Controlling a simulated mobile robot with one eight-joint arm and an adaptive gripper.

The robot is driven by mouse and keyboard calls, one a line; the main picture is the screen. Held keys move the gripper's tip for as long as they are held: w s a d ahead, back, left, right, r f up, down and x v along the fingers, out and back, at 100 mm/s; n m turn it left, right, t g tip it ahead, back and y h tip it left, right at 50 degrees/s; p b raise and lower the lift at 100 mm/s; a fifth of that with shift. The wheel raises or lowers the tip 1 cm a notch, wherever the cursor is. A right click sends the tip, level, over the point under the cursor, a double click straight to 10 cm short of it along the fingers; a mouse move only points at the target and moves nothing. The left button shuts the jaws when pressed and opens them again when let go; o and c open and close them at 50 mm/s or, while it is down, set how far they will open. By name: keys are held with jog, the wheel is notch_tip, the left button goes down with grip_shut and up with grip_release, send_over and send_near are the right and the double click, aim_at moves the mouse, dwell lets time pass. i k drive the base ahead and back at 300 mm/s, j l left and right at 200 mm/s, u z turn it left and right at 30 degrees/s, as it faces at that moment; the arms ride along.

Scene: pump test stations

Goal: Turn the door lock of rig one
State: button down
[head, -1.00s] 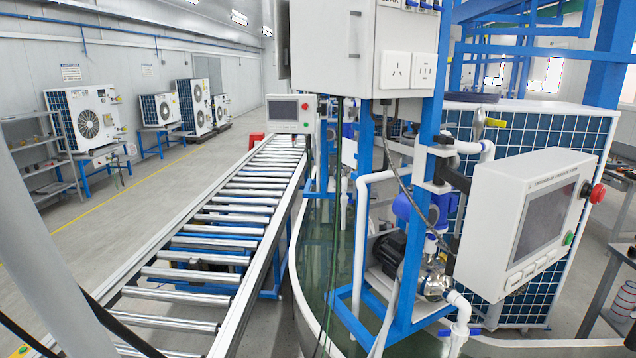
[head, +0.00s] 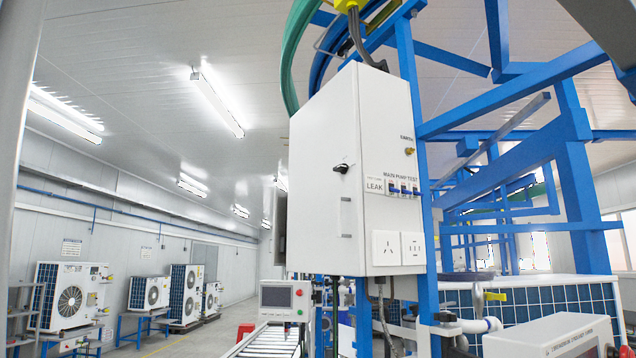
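A tall white electrical cabinet (head: 340,180) hangs on the blue frame in the middle of the head view. A small black door lock (head: 341,168) sits on its left-facing door, at about mid height. The cabinet door looks shut. The cabinet's right side carries a label, several small switches (head: 403,188) and two sockets (head: 398,248). I cannot tell from the frames whether this cabinet belongs to rig one. My gripper is not in view.
A blue steel frame (head: 425,180) rises behind and right of the cabinet. A control panel with a screen (head: 285,300) stands below left, by the roller conveyor (head: 265,342). A white box (head: 550,338) juts in at lower right. Heat-pump units (head: 70,298) line the left wall.

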aim_at(343, 168)
jog(key=i+j+z, duration=0.1)
jog(key=i+j, duration=0.4)
jog(key=i, duration=0.15)
jog(key=i+j, duration=0.15)
jog(key=j, duration=0.25)
jog(key=z, duration=0.05)
